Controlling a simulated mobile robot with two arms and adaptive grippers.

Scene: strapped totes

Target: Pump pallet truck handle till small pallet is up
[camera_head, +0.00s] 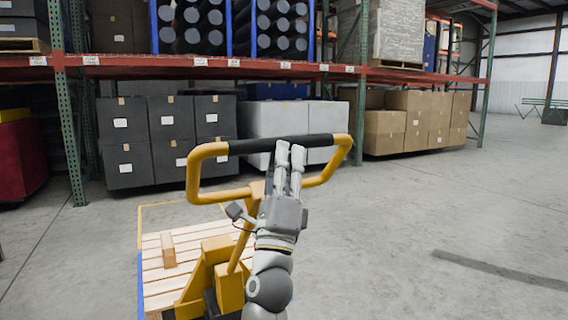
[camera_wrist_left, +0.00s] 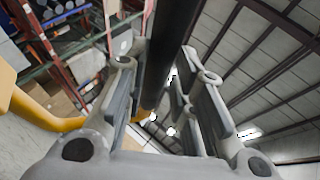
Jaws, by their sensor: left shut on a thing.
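The pallet truck's yellow loop handle (camera_head: 208,151) has a black grip bar (camera_head: 250,146) across its top. My left gripper (camera_head: 289,150) is shut on this black bar, right of its middle. In the left wrist view the black bar (camera_wrist_left: 168,45) runs between the two fingers (camera_wrist_left: 160,85). The yellow truck body (camera_head: 212,275) stands below the handle. The small pallet (camera_head: 158,292), made of light wooden slats, lies beside and beyond the truck body. I cannot tell its height off the floor, and the forks are hidden. My right gripper is not in view.
A yellow outline (camera_head: 140,225) surrounds the far part of the pallet. Behind stands a rack with an orange beam (camera_head: 200,68) and green posts (camera_head: 70,130). Dark totes (camera_head: 170,118), white totes (camera_head: 270,120) and cardboard boxes (camera_head: 385,122) fill its lower level. The concrete floor (camera_head: 430,220) at right is clear.

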